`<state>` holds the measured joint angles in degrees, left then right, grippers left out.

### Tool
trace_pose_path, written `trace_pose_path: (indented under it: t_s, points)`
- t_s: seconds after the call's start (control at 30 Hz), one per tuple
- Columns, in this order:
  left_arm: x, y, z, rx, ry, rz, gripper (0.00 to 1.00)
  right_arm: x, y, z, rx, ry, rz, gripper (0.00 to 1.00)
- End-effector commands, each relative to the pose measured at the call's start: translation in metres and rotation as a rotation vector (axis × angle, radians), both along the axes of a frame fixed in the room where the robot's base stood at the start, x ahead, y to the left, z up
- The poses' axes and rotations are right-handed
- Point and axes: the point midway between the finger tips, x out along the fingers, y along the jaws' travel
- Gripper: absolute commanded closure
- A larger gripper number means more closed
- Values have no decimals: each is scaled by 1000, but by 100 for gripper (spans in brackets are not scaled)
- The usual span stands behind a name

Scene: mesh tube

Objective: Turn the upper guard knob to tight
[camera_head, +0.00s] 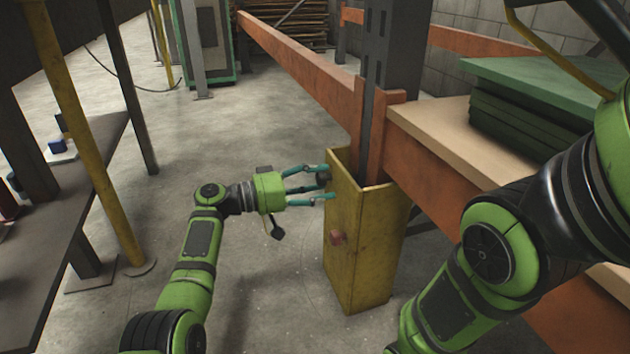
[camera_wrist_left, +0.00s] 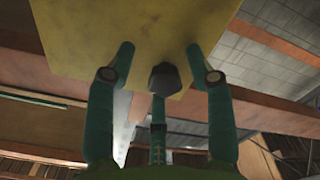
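The yellow guard (camera_head: 362,248) stands on the floor around the foot of the rack's upright; its face fills the top of the left wrist view (camera_wrist_left: 95,35). The upper guard knob (camera_head: 323,179) is dark and many-sided, and in the left wrist view (camera_wrist_left: 165,78) it sits between my spread fingers. My left gripper (camera_head: 327,182) is at the guard's left face, its fingers around the knob with gaps visible at both sides. Which way the knob is turned cannot be told. A reddish lower knob (camera_head: 337,237) sits below. My right gripper is out of view.
An orange-beamed rack with a wooden shelf (camera_head: 440,130) and stacked green panels (camera_head: 530,100) stands at the right, behind my right arm. A dark table (camera_head: 75,215) with a yellow post (camera_head: 85,130) is at the left. The concrete floor between is mostly clear.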

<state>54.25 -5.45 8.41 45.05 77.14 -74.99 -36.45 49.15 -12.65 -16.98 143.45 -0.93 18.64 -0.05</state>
Motion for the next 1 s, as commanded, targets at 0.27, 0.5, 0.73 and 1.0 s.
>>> trace_pose_path:
  t_s: [0.27,0.5,0.73,1.0]
  points:
    - [2,7,4,-3,-5,10,46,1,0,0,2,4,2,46]
    - [-10,43,3,-2,-6,12,46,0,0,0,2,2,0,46]
    - [-25,89,3,-1,-5,9,46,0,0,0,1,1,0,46]
    - [-35,115,3,-2,-4,4,46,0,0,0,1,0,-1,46]
